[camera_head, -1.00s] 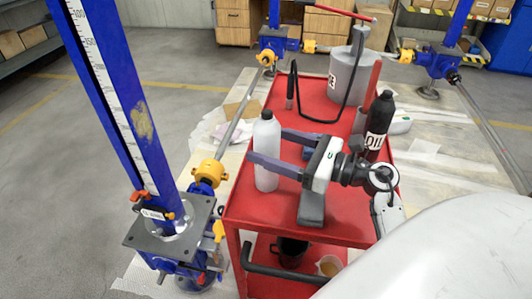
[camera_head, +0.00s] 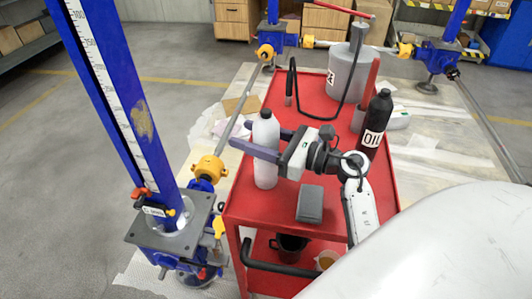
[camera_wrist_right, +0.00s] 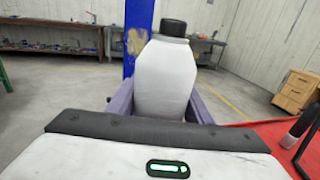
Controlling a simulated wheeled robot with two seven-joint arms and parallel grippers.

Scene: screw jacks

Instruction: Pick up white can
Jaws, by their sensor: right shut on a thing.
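The white can (camera_head: 265,172) is a tall pale bottle with a narrowed top, upright at the left edge of the red cart. It fills the middle of the right wrist view (camera_wrist_right: 166,80), where its cap looks black. My right gripper (camera_head: 257,145) is shut on it at upper-body height. One purple-grey finger passes in front and the other behind. The fingers flank the can in the wrist view. I cannot tell whether its base touches the cart top. My left gripper is not in view.
The red cart (camera_head: 333,220) also holds a black oil bottle (camera_head: 375,125), a large grey can (camera_head: 347,75) with a black hose, and a dark grey box (camera_head: 310,204). A blue screw jack (camera_head: 130,110) stands close on the left. Open floor lies beyond it.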

